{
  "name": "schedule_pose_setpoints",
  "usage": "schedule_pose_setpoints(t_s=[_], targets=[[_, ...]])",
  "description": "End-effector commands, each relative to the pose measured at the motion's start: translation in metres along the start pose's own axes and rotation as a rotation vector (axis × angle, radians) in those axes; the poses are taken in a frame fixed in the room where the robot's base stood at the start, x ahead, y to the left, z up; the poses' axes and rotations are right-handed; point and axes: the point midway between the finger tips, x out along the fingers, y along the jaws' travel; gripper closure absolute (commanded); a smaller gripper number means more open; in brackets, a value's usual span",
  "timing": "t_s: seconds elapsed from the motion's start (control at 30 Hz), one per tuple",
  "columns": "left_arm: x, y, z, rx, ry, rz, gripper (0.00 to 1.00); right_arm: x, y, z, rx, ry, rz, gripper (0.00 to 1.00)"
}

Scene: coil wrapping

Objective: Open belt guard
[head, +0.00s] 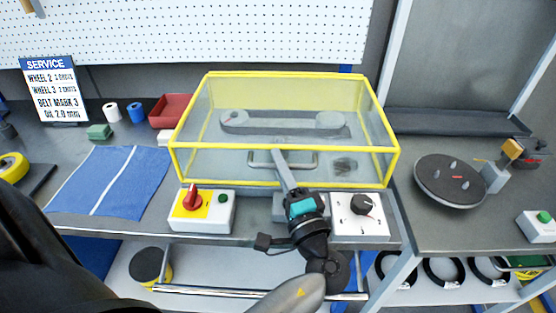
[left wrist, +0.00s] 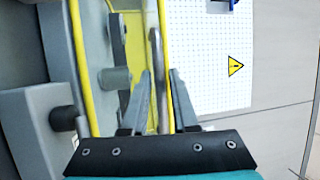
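The belt guard (head: 225,163) is a clear box with a yellow frame on the bench, and it is closed. A belt on two pulleys (head: 282,122) shows through it. A grey bar handle (head: 306,167) is on its front panel. My left gripper (head: 279,153) is at this handle and hides part of it. In the left wrist view, the two fingers of my left gripper (left wrist: 160,75) are apart, with the handle (left wrist: 155,52) between them. A gap shows beside the bar, so the fingers do not look closed on it. My right gripper is out of view.
A box with a red switch (head: 191,199) stands front left of the guard, and a box with a black knob (head: 361,205) front right. A blue mat (head: 110,182) lies to the left. A round dark plate (head: 450,181) is on the right bench. A pegboard (head: 200,35) stands behind.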

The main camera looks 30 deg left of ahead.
Motion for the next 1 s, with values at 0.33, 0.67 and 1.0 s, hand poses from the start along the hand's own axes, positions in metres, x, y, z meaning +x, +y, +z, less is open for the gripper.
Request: schedule_pose_setpoints(t_s=[0.33, 0.67, 1.0], targets=[[0.0000, 0.0002, 0.0000, 0.000, 0.000, 0.001, 0.97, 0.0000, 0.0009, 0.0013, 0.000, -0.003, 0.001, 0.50], [0.0003, 0.0001, 0.0000, 0.000, 0.000, 0.000, 1.00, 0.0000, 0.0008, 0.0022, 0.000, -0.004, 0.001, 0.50], [0.0005, 0.0000, 0.0001, 0.000, 0.000, 0.000, 1.00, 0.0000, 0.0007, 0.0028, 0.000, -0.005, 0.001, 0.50]])
